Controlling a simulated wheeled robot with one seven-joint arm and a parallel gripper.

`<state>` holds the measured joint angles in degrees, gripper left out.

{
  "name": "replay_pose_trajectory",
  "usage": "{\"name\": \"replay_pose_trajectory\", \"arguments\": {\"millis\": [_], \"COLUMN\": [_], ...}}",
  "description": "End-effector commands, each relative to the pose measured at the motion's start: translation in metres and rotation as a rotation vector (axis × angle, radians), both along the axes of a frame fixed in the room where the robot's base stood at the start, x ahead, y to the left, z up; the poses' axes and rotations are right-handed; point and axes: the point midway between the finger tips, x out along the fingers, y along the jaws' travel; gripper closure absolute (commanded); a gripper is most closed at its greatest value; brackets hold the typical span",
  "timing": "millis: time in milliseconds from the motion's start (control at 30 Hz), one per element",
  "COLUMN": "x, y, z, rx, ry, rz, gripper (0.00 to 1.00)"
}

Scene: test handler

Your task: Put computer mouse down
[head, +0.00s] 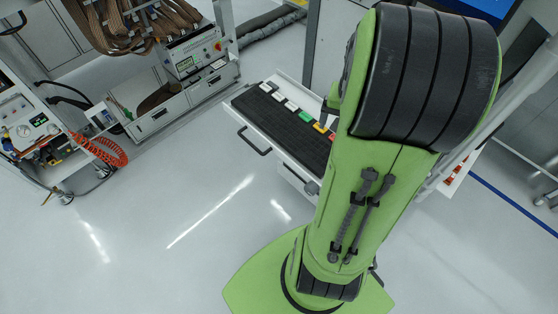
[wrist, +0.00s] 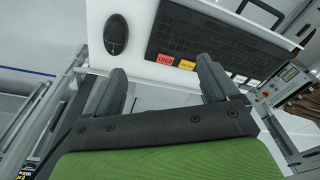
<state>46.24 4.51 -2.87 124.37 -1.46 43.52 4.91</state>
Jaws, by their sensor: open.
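The black computer mouse (wrist: 115,34) lies on a white work surface (wrist: 140,72) in the wrist view, at the upper left. My gripper (wrist: 163,82) is open, its two fingers wide apart with nothing between them. The mouse is beyond the left fingertip, apart from it in the picture. In the head view my green arm hides the mouse and most of my gripper.
A wheeled test cart (head: 185,85) stands left in the head view. The floor between is clear.

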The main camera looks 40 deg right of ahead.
Motion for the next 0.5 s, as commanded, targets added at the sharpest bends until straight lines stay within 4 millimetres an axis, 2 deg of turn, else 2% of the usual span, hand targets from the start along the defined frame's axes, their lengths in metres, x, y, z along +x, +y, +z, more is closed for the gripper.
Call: {"name": "replay_pose_trajectory", "arguments": {"millis": [33, 100, 200, 233, 333, 400, 500], "x": [0.013, 0.017, 0.003, -0.004, -0.027, -0.039, -0.045], "y": [0.038, 0.089, 0.158, 0.174, 0.211, 0.224, 0.23], "z": [0.024, 0.048, 0.073, 0.077, 0.085, 0.086, 0.086], "rx": [-0.038, -0.08, -0.132, -0.144, -0.172, -0.181, -0.185], "ry": [-0.041, -0.094, -0.182, -0.208, -0.28, -0.309, -0.327], "rz": [0.13, 0.302, 0.552, 0.621, 0.798, 0.871, 0.91], "gripper": [0.12, 0.12, 0.12, 0.12, 0.12, 0.12, 0.12]}}
